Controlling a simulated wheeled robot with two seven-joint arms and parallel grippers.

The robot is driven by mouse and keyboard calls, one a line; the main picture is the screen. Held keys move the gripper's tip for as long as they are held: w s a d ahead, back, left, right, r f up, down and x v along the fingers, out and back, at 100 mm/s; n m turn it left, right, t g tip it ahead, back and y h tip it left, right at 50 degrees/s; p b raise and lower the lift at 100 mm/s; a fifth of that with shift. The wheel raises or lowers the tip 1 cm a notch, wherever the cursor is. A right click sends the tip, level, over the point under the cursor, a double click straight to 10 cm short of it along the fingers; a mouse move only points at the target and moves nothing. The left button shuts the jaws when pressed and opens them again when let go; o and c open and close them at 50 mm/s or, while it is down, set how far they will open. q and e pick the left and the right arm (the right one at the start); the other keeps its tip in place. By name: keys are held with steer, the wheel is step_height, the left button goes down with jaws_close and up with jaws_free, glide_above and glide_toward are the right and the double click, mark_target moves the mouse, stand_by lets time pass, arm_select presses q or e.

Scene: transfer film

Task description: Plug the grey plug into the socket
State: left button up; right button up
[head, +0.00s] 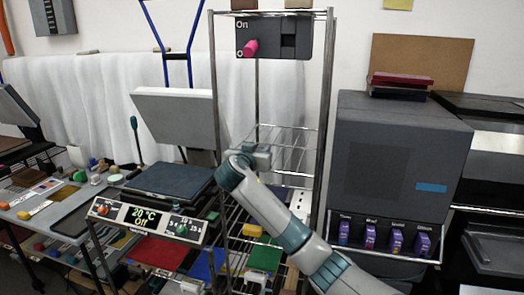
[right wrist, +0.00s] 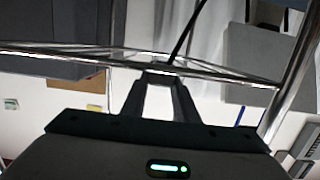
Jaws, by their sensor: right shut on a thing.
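My right gripper (head: 262,157) is at the wire rack in the middle of the head view, its arm reaching in from the lower right. In the right wrist view its fingers (right wrist: 158,75) are close together on a small grey piece (right wrist: 158,67), which looks like the grey plug. A black cable (right wrist: 188,35) rises from behind the fingertips. In the head view the plug is too small to make out. A white panel with dark holes (head: 300,200), which may be the socket, stands right of and below the gripper, partly behind my arm. My left gripper is not in view.
The metal rack (head: 329,110) has chrome posts and wire shelves around the gripper. A dark switch box (head: 270,38) with a pink knob hangs at its top. A large grey machine (head: 392,165) stands to the right. A scale-like device (head: 150,217) stands to the left.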

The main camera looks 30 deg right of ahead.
steer(key=shift+r, duration=0.15)
steer(key=shift+r+b, duration=0.6)
step_height(320, 180, up, 2)
steer(key=shift+r+b, duration=0.25)
steer(key=shift+b, duration=0.6)
steer(key=s+d+r+b, duration=0.2)
steer(key=s+r+b, duration=0.2)
steer(key=s+r, duration=0.3)
steer(key=s, duration=0.4)
steer(key=shift+s+d, duration=0.2)
steer(key=shift+d, duration=0.1)
